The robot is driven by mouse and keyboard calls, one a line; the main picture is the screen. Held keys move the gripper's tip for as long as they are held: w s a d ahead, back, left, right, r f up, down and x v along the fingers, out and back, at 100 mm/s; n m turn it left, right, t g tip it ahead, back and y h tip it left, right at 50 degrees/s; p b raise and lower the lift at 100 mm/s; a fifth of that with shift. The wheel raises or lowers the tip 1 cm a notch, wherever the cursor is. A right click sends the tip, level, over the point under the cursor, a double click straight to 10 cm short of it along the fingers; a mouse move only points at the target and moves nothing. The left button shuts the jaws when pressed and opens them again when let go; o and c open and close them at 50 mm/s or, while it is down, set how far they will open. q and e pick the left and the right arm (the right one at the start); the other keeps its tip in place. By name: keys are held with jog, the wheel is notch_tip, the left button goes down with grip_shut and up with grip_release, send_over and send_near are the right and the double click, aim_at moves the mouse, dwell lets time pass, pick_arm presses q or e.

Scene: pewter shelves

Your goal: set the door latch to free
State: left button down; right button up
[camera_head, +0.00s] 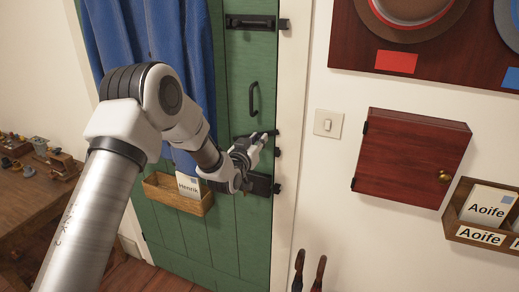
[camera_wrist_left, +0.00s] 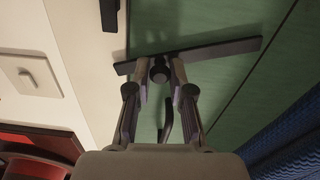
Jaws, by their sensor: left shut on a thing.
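The green door (camera_head: 232,75) has a dark latch bar (camera_wrist_left: 215,53) with a small round knob (camera_wrist_left: 158,72). In the wrist view the bar crosses the green door, and one end reaches over the door's edge by the white frame. My left gripper (camera_head: 262,142) is at the latch near the door's right edge. In the left wrist view its two fingers (camera_wrist_left: 160,80) are closed on the knob, one on each side. In the head view the gripper hides most of the latch. My right gripper is not in view.
A black bolt (camera_head: 251,22) is above, with a pull handle (camera_head: 253,98) below it. A dark lock box (camera_head: 261,184) sits just under the gripper. A wooden letter holder (camera_head: 160,190) and blue curtain (camera_head: 150,40) hang on the door. A light switch (camera_head: 327,124) and red cabinet (camera_head: 412,155) are right.

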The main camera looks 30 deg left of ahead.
pick_arm(q)
jog(key=shift+a+r+n+b, duration=0.4)
jog(key=shift+r+n, duration=0.4)
jog(key=shift+n, duration=0.2)
jog(key=c, duration=1)
grip_release()
jog(key=s, duration=1.2)
jog(key=shift+d, duration=0.35)
